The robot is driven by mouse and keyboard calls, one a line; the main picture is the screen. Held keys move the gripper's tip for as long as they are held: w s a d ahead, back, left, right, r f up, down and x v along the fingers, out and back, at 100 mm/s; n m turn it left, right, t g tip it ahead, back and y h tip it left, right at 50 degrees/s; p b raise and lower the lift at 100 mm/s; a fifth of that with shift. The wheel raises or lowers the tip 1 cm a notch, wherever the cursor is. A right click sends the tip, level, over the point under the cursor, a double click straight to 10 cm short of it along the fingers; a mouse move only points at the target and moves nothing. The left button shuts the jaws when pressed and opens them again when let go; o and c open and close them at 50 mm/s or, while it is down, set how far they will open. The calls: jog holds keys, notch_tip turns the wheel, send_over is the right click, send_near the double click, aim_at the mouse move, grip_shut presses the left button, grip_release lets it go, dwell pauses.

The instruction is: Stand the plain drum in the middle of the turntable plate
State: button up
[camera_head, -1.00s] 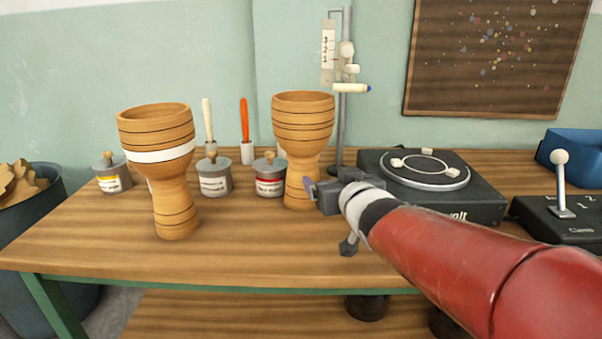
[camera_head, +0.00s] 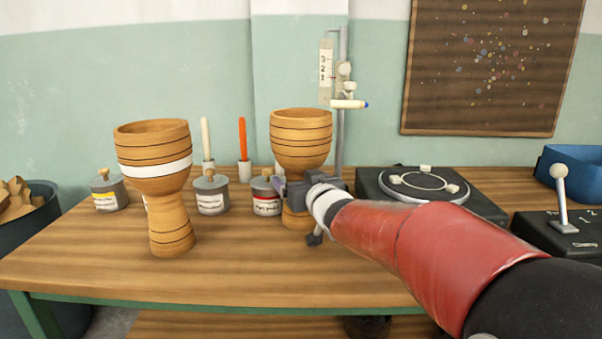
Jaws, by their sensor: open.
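The plain drum (camera_head: 301,142) is a wooden goblet without a white band, standing upright on the table. My gripper (camera_head: 283,188) is open at its narrow waist and hides part of its lower body. I cannot tell whether the fingers touch it. A second goblet drum with a white band (camera_head: 156,171) stands upright to the left. The turntable plate (camera_head: 427,193) is a dark disc with a light rim and ring, carrying small cream pads. It sits on a black box (camera_head: 371,183) to the right, and no drum is on it.
Paint pots (camera_head: 210,194) and upright brushes stand behind the drums. A metal stand (camera_head: 340,130) with a scale and pen rises behind the plain drum. A lever box (camera_head: 561,225) and blue bin (camera_head: 573,172) are at right. The table front (camera_head: 260,280) is clear.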

jog(key=c, duration=1.4)
jog(key=shift+r, duration=0.15)
jog(key=shift+c, duration=1.1)
jog(key=shift+r, duration=0.1)
